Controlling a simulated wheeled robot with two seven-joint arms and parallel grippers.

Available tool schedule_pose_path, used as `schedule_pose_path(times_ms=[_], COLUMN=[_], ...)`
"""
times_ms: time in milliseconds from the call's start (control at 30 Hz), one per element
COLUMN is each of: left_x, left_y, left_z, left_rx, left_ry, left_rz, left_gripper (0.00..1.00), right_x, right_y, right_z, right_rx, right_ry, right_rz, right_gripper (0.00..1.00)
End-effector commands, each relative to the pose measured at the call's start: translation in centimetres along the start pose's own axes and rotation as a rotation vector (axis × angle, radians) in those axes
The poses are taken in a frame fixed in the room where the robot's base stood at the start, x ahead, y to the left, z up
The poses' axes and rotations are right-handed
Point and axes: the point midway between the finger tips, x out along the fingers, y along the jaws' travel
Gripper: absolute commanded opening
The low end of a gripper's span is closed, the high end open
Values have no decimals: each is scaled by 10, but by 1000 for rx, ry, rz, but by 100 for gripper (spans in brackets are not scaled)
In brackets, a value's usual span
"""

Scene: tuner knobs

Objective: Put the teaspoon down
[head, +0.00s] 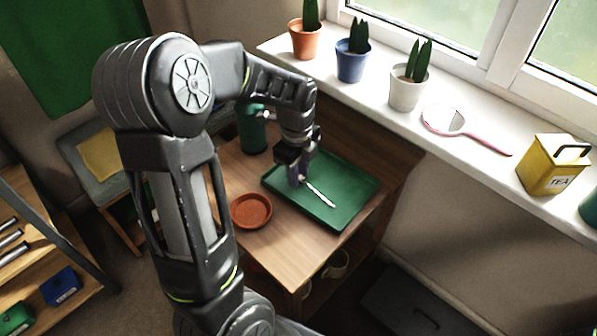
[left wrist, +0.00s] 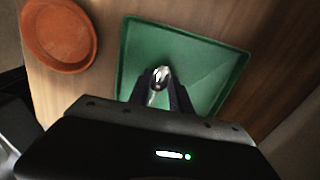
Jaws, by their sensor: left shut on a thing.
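My left gripper (head: 297,182) is over the green tray (head: 345,217) on the wooden cabinet top. It is shut on the teaspoon (head: 321,194), whose pale, thin length sticks out to the right of the fingers in the head view. In the left wrist view the shiny metal teaspoon (left wrist: 159,76) shows between the two dark fingers of the left gripper (left wrist: 160,88), with the green tray (left wrist: 215,62) behind it. I cannot tell whether the teaspoon touches the tray. The rest of the tray looks empty. My right gripper is not in view.
A terracotta saucer (head: 251,211) lies left of the tray; a dark green canister (head: 252,134) stands behind it. The windowsill holds potted plants (head: 409,88), a pink hand mirror (head: 459,126) and a yellow tea tin (head: 553,166). Bare wood (head: 283,240) is free in front.

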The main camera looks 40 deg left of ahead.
Motion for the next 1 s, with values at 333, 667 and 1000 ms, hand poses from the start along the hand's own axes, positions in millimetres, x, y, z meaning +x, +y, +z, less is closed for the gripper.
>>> schedule_pose_path(times_ms=[333, 667, 1000], left_x=[3, 3, -25], left_y=[0, 0, -1], left_z=[0, 0, 0], left_rx=[0, 0, 1], left_ry=[0, 0, 0], left_rz=[0, 0, -4], left_gripper=[36, 47, 47], right_x=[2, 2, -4], right_y=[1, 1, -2], right_z=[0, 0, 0], right_rx=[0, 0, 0], right_ry=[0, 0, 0], right_rz=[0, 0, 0], right_gripper=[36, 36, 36])
